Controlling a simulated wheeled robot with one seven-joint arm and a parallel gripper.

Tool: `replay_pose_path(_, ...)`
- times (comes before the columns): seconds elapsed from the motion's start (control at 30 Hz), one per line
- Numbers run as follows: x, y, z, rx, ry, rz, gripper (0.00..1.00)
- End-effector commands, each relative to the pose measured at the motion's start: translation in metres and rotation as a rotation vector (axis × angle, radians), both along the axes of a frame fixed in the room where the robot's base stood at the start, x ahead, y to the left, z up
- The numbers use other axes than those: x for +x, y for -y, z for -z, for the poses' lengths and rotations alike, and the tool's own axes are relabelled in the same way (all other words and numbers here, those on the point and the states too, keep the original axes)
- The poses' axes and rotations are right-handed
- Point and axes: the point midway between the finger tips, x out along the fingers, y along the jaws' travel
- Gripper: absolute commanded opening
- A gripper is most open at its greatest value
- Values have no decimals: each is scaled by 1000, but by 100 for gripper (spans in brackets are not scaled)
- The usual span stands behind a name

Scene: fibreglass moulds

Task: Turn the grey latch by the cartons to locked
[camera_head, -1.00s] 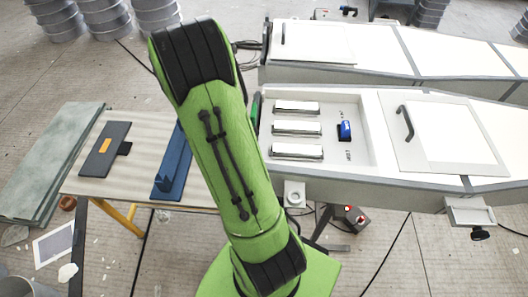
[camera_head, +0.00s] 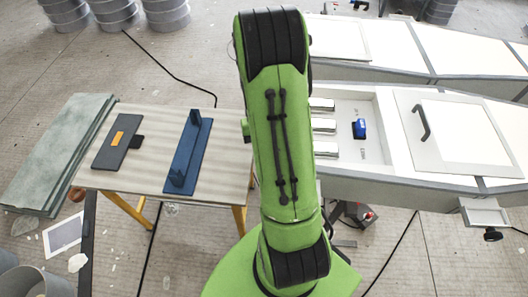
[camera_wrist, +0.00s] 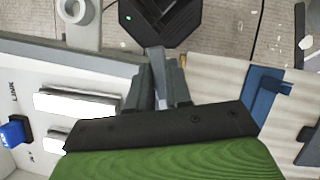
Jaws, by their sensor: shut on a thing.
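My gripper (camera_wrist: 160,90) points away from the camera in the wrist view, its fingers shut on a narrow grey bar (camera_wrist: 155,58). The bar runs up toward a black, angular block (camera_wrist: 160,18); I cannot tell whether they are joined. I cannot tell for sure that the bar is the grey latch. In the head view my green arm hides the gripper and the bar. No cartons can be made out with certainty in either view.
A white mould (camera_head: 370,175) with white bars (camera_wrist: 75,103) and a blue knob (camera_head: 359,129) lies to the right. A table (camera_head: 150,182) with a blue bracket (camera_head: 188,152) stands to the left. A box with a red button (camera_head: 357,214) is on the floor.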

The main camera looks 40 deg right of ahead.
Motion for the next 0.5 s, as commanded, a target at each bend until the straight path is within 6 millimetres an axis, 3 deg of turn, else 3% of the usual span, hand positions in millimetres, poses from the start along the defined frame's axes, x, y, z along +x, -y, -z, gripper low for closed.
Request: replay_pose_path(0.5,0,2,-1,-3,5,282,0)
